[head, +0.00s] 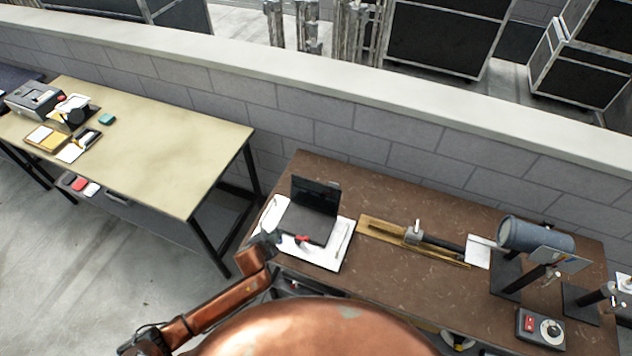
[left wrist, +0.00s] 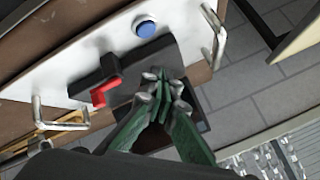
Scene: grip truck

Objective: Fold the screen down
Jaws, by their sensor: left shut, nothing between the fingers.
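The black screen (head: 315,194) stands raised, tilted slightly back, at the rear of a flat dark base (head: 306,224) on a white panel (head: 330,256). A red part (head: 303,238) shows at the base's front edge; the left wrist view shows a red lever (left wrist: 104,93) on a black block. My left gripper (head: 270,238) is at the panel's left front corner, left of the base and apart from the screen. In the left wrist view its green fingers (left wrist: 160,88) are closed together and empty. The screen is not clearly seen there. My right gripper is out of view.
The brown table (head: 365,285) also holds a brass rail (head: 385,230), a grey cylinder on a stand (head: 535,236) and a control box (head: 540,328). The panel has a blue button (left wrist: 145,27) and metal handles (left wrist: 219,40). A gap separates the beige table (head: 170,150).

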